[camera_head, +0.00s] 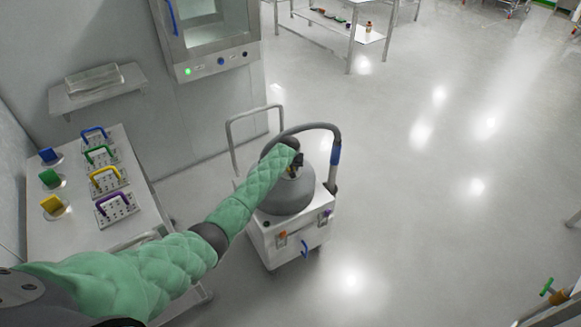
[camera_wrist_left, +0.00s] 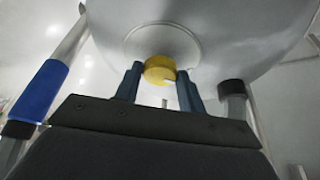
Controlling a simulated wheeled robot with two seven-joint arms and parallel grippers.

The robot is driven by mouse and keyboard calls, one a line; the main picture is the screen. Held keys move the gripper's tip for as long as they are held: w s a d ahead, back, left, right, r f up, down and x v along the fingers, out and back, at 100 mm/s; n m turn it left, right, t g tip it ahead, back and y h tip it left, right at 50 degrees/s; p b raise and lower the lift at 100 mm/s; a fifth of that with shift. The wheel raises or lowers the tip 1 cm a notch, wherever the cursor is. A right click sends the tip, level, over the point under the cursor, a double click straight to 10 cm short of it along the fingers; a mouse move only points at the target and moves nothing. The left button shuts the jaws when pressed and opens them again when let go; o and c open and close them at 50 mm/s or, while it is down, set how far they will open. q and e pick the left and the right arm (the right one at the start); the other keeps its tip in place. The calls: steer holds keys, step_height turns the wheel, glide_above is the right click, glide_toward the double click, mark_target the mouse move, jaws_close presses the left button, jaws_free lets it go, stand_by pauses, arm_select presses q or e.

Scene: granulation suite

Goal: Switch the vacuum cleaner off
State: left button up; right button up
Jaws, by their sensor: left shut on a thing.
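The vacuum cleaner (camera_head: 283,197) has a grey domed body on a white wheeled cart (camera_head: 292,246), in the middle of the head view. My left gripper (camera_head: 297,162) is at the top of the dome. In the left wrist view, the fingers of the left gripper (camera_wrist_left: 159,84) are on either side of a yellow round knob (camera_wrist_left: 160,68), shut on it. The knob sits on a pale round plate (camera_wrist_left: 162,43) on the grey body. My left forearm and gripper hide the knob in the head view. My right gripper is in neither view.
A hose with a blue grip (camera_head: 336,152) arches beside the dome. A left-hand table (camera_head: 62,232) carries coloured blocks and handled trays.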

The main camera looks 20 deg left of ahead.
arm_select(q)
steer(key=o, duration=1)
steer(key=shift+c, duration=0.2)
steer(key=shift+s+r, duration=0.25)
steer(key=shift+r, duration=0.3)
steer(key=b+v, duration=0.1)
steer(key=v, duration=0.5)
steer(key=shift+r+b, duration=0.3)
steer(key=shift+b, duration=0.05)
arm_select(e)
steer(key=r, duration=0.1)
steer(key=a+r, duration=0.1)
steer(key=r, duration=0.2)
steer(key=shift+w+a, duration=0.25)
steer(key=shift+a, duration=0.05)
arm_select(q)
steer(key=shift+s, duration=0.1)
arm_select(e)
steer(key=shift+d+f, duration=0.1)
